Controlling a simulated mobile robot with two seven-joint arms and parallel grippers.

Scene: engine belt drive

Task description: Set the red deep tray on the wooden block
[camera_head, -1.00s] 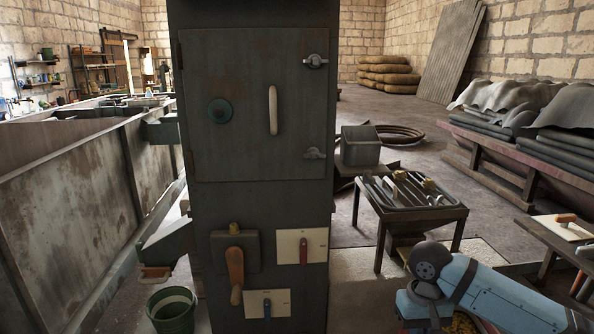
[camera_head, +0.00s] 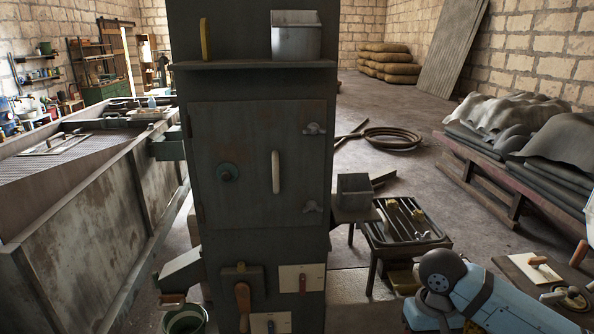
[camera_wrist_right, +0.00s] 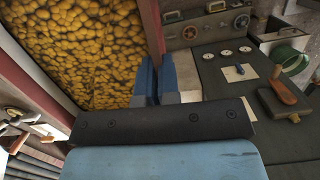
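I cannot make out a red deep tray or a wooden block for certain in either view. My left gripper is in neither view.
A tall dark cabinet (camera_head: 250,130) stands directly ahead, with a grey metal box (camera_head: 296,42) and a yellow piece (camera_head: 204,39) on its shelf. A low grooved table (camera_head: 405,232) and a board with a handle (camera_head: 540,268) are at right. A long trough (camera_head: 85,215) is at left.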

